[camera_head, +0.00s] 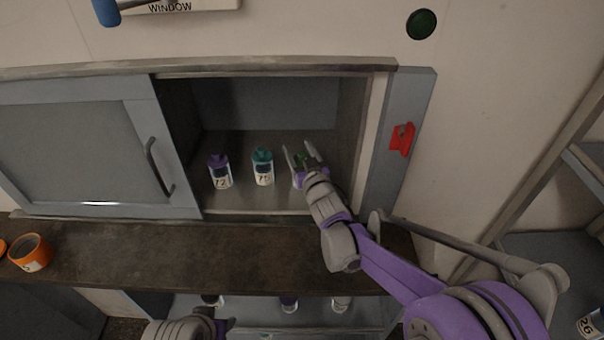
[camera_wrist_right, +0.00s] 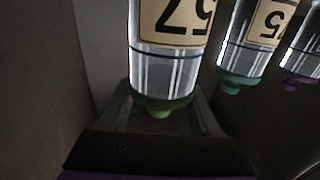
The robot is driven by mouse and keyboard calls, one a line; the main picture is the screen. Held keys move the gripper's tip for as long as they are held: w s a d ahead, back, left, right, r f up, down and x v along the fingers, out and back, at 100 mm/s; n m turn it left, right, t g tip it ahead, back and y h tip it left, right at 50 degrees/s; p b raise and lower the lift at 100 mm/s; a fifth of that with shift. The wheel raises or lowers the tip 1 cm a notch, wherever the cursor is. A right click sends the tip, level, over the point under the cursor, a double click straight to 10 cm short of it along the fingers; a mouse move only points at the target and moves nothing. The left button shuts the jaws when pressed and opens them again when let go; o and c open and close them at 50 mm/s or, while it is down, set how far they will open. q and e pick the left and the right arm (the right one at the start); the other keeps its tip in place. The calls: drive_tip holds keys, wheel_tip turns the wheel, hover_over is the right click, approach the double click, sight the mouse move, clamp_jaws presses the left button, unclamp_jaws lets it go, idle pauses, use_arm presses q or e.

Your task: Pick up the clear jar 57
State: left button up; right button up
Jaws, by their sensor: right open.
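The clear jar 57 (camera_wrist_right: 165,68) has a green lid and a tan label. In the right wrist view it appears upside down, its lid end between my right gripper's (camera_wrist_right: 162,108) fingers. In the head view the jar's green lid (camera_head: 300,159) shows between the fingers of my right gripper (camera_head: 302,152), which hides most of the jar. The right gripper is open, with one finger on each side of the lid. The jar stands in the open cabinet (camera_head: 225,212). My left gripper is not in view; only part of my left arm shows at the bottom.
A teal-lidded jar (camera_head: 263,168) and a purple-lidded jar (camera_head: 220,171) stand to the left in the cabinet. A sliding door (camera_head: 75,150) covers its left side; the right wall (camera_head: 372,150) is close to my gripper. An orange container (camera_head: 31,254) sits on the dark counter (camera_head: 130,255).

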drive_tip(key=shift+w, duration=0.1)
drive_tip(key=shift+c, duration=1)
clamp_jaws()
idle(0.4)
